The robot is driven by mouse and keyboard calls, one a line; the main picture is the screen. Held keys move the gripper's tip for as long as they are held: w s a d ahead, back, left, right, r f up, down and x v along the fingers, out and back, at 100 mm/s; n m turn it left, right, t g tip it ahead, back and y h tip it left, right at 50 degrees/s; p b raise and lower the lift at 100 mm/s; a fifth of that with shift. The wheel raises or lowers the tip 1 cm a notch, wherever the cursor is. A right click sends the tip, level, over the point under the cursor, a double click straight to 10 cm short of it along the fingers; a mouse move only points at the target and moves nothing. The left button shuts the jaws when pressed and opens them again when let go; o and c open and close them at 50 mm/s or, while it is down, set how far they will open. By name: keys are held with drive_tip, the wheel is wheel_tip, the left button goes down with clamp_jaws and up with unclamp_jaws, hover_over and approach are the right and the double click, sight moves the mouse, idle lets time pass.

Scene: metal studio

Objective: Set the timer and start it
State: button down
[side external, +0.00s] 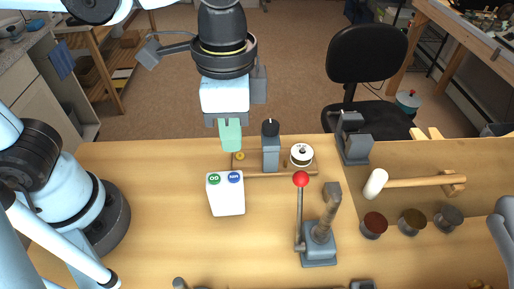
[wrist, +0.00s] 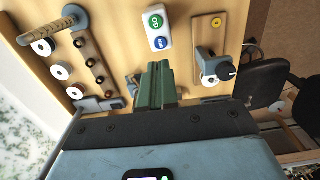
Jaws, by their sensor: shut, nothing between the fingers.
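The likely timer parts are on a wooden board (side external: 275,174). They are a white dial (side external: 302,156) with a dark centre, a grey upright block with a black knob (side external: 270,128), and a small yellow button (side external: 240,156). In the wrist view the board (wrist: 206,32) carries the yellow button (wrist: 216,22) and black knob (wrist: 226,71). A white box with a green and a blue button (side external: 226,194) stands in front of the board; it also shows in the wrist view (wrist: 158,29). My gripper (side external: 232,148) is shut and empty, its green fingers (wrist: 159,66) near the board's left end. I cannot tell their height.
A red-knobbed lever (side external: 302,180) on a grey base stands in front of the dial.

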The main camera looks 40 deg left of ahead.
idle(0.4)
wheel_tip(320, 180, up, 7)
hover_over(233, 177)
drive_tip(key=shift+f, duration=0.15)
drive_tip(key=shift+f, duration=0.15)
idle(0.3)
wheel_tip(233, 177, down, 14)
drive_tip(key=shift+r, duration=0.1)
idle(0.6)
